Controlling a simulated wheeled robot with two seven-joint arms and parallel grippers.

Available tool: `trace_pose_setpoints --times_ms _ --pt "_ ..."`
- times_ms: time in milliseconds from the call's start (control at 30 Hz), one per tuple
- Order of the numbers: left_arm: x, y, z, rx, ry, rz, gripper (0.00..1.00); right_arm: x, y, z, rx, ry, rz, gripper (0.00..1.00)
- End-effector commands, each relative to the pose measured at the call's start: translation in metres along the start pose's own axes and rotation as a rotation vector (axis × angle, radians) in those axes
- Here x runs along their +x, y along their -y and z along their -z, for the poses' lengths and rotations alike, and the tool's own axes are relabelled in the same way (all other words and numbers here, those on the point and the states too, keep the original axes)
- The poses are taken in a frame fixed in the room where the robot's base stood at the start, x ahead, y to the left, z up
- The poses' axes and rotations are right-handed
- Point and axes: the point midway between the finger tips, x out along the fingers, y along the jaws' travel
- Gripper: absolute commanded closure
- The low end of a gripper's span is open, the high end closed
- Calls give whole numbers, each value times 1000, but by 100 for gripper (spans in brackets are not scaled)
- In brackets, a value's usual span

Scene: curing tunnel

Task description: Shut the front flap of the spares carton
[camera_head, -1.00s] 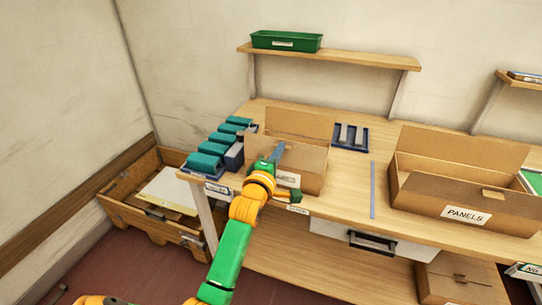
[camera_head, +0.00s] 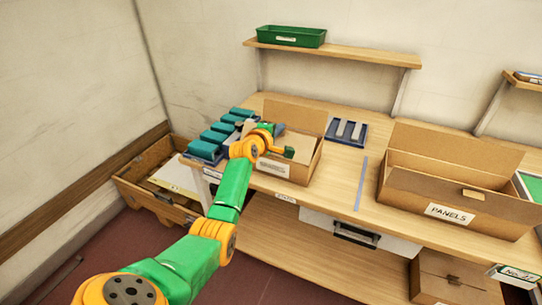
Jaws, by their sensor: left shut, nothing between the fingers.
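The spares carton (camera_head: 311,160) is the small brown carton on the bench, left of the middle, with a white label (camera_head: 273,168) on its front. Its back flap (camera_head: 299,115) stands up, and part of its inside shows. I cannot make out the front flap clearly, as my left arm covers that side. My left gripper (camera_head: 279,130) is shut and empty, over the left part of the carton. I cannot tell whether it touches the cardboard. My right gripper is not in view.
Teal-topped items (camera_head: 216,137) stand close left of the carton. A blue tray (camera_head: 345,132) with grey bars lies behind right. A larger open carton marked PANELS (camera_head: 500,210) stands at right. A shelf (camera_head: 345,54) hangs above.

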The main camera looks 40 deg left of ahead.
Motion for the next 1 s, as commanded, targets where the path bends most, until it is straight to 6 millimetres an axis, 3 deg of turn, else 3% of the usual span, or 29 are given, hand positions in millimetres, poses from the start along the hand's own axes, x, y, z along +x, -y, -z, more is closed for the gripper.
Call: trace_pose_setpoints --times_ms 1000 --pt "0 0 0 0 -1 -2 100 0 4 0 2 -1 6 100"
